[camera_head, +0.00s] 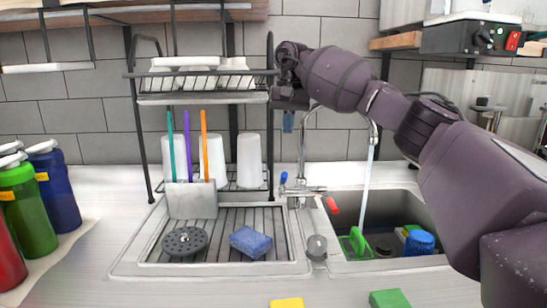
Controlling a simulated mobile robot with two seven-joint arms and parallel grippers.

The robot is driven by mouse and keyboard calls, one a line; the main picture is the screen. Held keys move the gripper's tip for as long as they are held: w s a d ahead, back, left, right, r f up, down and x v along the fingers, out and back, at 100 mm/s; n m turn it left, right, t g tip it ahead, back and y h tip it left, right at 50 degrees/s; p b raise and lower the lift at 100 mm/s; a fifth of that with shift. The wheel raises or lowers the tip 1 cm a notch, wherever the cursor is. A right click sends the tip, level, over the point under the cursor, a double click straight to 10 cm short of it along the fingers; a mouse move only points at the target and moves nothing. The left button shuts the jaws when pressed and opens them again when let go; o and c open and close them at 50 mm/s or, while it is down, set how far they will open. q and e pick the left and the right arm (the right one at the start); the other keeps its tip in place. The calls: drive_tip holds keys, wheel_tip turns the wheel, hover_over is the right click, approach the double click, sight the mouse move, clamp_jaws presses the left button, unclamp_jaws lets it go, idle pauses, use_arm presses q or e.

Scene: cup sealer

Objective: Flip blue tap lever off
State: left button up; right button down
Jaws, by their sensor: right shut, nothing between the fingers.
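The tap (308,190) stands at the back edge of the sink, with a tall curved spout (343,113). Its blue lever (284,178) is on the left side and points up. Its red lever (333,205) is on the right side, angled down toward the front. A pale stream of water (367,170) runs from the spout into the basin. My right gripper (288,123) points down above the blue lever, apart from it in the picture. It is shut and empty. My left gripper is out of view.
A dish rack (205,99) with cups stands left of my right gripper. The drainboard (222,215) holds a blue sponge (250,242) and a black strainer (184,241). Bottles (52,187) stand left.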

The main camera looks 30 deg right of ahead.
drive_tip(key=shift+s+a+f, duration=0.1)
drive_tip(key=shift+a+f, duration=0.1)
drive_tip(key=shift+f, duration=2.2)
drive_tip(key=shift+s+a+f, duration=0.1)
drive_tip(key=shift+a+f, duration=0.05)
drive_tip(key=shift+f, duration=2.2)
drive_tip(key=shift+a, duration=0.15)
